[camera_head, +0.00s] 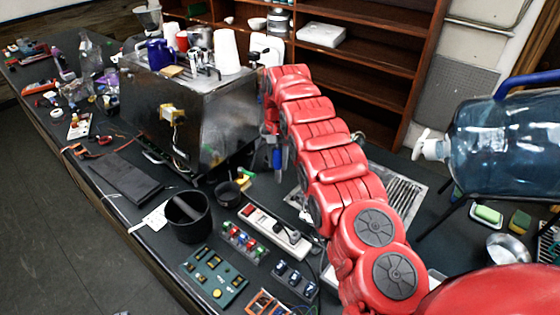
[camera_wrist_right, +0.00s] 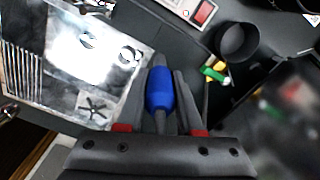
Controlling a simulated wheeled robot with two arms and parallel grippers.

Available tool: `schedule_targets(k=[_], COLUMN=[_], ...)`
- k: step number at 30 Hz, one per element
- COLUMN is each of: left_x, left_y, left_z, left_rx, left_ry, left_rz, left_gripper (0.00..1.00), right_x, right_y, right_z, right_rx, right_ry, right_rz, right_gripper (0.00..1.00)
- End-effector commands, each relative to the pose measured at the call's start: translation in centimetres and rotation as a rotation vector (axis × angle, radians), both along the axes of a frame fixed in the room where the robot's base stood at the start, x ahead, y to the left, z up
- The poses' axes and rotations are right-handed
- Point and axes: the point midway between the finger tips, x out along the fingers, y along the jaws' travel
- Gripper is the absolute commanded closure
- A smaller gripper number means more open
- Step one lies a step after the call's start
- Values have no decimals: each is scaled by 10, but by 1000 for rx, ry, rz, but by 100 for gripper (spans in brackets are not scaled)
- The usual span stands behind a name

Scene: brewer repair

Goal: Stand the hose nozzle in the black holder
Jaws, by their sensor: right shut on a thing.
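My right gripper (camera_wrist_right: 158,82) is shut on the hose nozzle (camera_wrist_right: 160,92), which has a blue grip and grey ends. In the head view the blue of the nozzle (camera_head: 277,159) shows below the end of my red right arm, beside the steel brewer. The gripper itself is mostly hidden there by the arm. The black holder looks to be the small round black cup (camera_head: 229,194) on the counter, left of and nearer than the nozzle. It also shows in the right wrist view (camera_wrist_right: 238,42), apart from the nozzle. My left gripper is not in view.
The steel brewer (camera_head: 190,115) stands behind the cup. A larger black bin with a bar (camera_head: 187,222) stands to its left. A power strip (camera_head: 275,232) and small switch panels lie in front. A metal drip tray (camera_head: 400,192) and a water jug (camera_head: 505,145) are at right.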

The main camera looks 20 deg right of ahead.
Motion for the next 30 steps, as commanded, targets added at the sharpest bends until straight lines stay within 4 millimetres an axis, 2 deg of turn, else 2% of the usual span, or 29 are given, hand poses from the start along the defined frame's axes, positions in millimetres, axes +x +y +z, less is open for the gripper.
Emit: schedule_targets(k=[11,15,30], left_x=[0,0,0], left_y=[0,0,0], left_z=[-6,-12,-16], left_rx=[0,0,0], left_ry=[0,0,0], left_rz=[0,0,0], left_gripper=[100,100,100], right_x=[2,2,3], right_y=[13,26,37], right_z=[-4,-6,-7], right_rx=[1,2,3], right_ry=[1,1,3], right_rz=[41,88,131], right_gripper=[100,100,100])
